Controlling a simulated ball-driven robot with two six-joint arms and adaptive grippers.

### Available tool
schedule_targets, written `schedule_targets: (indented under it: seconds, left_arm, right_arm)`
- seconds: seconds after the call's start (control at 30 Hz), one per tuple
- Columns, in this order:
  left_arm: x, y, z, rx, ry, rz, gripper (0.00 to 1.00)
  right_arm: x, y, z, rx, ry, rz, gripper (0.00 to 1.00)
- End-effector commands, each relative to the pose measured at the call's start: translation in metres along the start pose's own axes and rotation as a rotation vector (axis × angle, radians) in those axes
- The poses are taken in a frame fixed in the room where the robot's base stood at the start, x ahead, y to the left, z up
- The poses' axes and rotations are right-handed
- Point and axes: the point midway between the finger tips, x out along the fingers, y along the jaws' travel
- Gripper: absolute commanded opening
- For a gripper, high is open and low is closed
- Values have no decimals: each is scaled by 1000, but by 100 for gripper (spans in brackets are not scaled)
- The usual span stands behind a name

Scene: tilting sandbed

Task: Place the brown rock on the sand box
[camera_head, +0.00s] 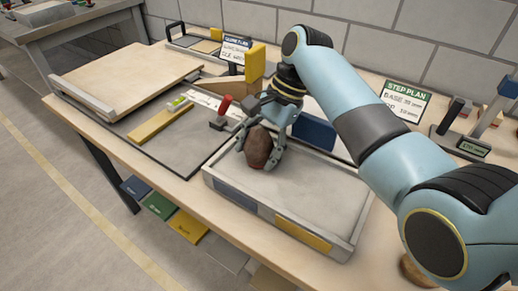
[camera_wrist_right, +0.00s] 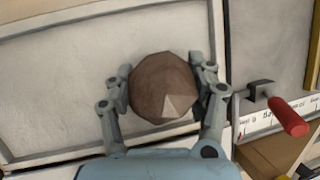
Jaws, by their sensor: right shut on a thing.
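The brown rock (camera_head: 258,148) is faceted and held between the fingers of my right gripper (camera_head: 262,140). In the right wrist view the rock (camera_wrist_right: 164,86) sits between both fingertips of the gripper (camera_wrist_right: 164,90). The sand box (camera_head: 318,196) is a shallow grey-framed tray of pale sand; the rock is over its left end in the head view. I cannot tell whether the rock touches the sand. The sand box also fills much of the right wrist view (camera_wrist_right: 50,90). My left gripper is not in view.
A red-handled lever (camera_head: 223,108) stands just left of the sand box, close to the gripper; its red handle shows in the right wrist view (camera_wrist_right: 288,117). A yellow block (camera_head: 255,62), a blue block (camera_head: 314,131) and a step plan sign (camera_head: 404,101) stand behind. The sand's right part is clear.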

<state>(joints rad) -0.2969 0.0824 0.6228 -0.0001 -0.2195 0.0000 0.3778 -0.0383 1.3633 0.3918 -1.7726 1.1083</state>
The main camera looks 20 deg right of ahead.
Motion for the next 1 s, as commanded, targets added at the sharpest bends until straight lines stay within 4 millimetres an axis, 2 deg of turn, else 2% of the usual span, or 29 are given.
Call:
schedule_targets:
  seconds: [0.27, 0.3, 0.47, 0.77, 0.87, 1.0]
  left_arm:
    - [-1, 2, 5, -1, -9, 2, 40]
    - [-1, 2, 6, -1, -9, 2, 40]
    - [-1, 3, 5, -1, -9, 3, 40]
    - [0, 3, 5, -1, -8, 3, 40]
    - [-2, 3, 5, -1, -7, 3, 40]
    - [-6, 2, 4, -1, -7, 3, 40]
  right_arm:
    - [0, 0, 0, -1, 0, -2, 5]
    - [1, 0, 0, -1, 0, -1, 59]
    - [1, 0, 0, -1, 0, -1, 80]
    - [-1, -1, 0, -1, 1, -2, 80]
    - [-12, -1, 0, -2, 3, -3, 80]
    - [-40, -1, -1, -2, 4, -4, 80]
